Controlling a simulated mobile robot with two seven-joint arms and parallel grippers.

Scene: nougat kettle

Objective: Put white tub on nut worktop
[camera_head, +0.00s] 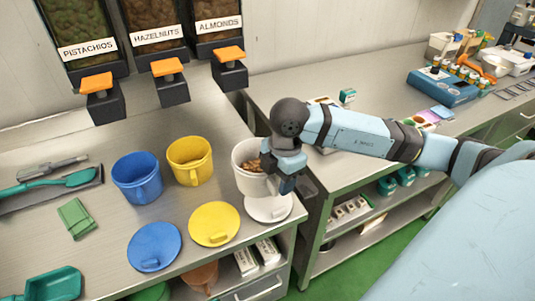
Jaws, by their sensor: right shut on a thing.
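The white tub (243,156) is at the right end of the metal nut worktop (108,218), with brown nuts visible inside. My right gripper (287,180) is at the tub's right side and is shut on it, covering part of its rim and wall. The tub looks upright; I cannot tell whether its base touches the worktop. A white lid (268,208) lies just in front of the tub, partly hidden by the gripper. My left gripper does not show.
A blue tub (136,178) and a yellow tub (190,160) stand left of the white tub. A blue lid (153,247) and a yellow lid (214,224) lie in front. Nut dispensers (160,80) hang behind. A second bench (285,92) stands to the right across a narrow gap.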

